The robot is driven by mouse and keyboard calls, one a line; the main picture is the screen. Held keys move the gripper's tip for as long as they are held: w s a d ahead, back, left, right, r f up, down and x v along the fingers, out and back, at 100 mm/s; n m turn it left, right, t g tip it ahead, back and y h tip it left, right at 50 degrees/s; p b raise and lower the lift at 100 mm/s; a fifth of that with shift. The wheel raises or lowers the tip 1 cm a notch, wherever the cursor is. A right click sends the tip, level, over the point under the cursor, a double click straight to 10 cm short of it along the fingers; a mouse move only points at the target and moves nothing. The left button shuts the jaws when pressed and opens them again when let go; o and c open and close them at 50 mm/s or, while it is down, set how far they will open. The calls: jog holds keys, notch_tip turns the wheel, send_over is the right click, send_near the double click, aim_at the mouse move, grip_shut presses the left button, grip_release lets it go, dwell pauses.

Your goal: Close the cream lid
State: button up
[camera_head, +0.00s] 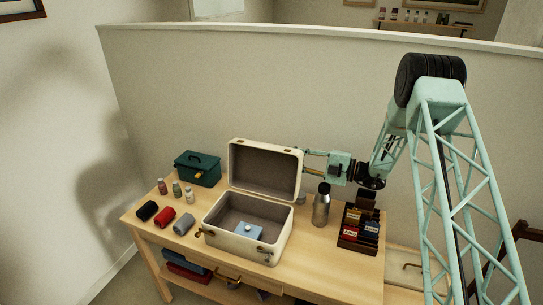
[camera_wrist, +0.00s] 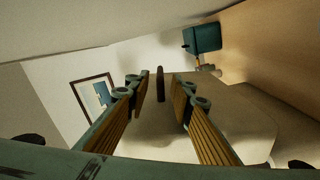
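The cream suitcase (camera_head: 275,245) stands open on the wooden table. Its cream lid (camera_head: 300,177) is raised about upright at the back, with the dark lining facing front. A light blue object with a small knob (camera_head: 247,230) lies inside the base. My gripper (camera_head: 308,158) is at the right edge of the lid, partly hidden behind it. In the wrist view my gripper (camera_wrist: 158,90) is open, its two fingers apart with nothing clasped. A pale rounded surface, probably the lid (camera_wrist: 235,120), lies beyond the fingers; contact cannot be told.
A teal box (camera_head: 198,168) stands left of the lid. Small bottles (camera_head: 177,190) and rolled cloths (camera_head: 164,216) lie to the left. A metal bottle (camera_head: 321,207) and a dark rack (camera_head: 359,230) stand to the right. A low wall (camera_head: 200,100) runs behind the table.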

aim_at(271, 154)
jog(key=shift+b+x, duration=0.4)
jog(key=shift+x, duration=3.5)
grip_shut()
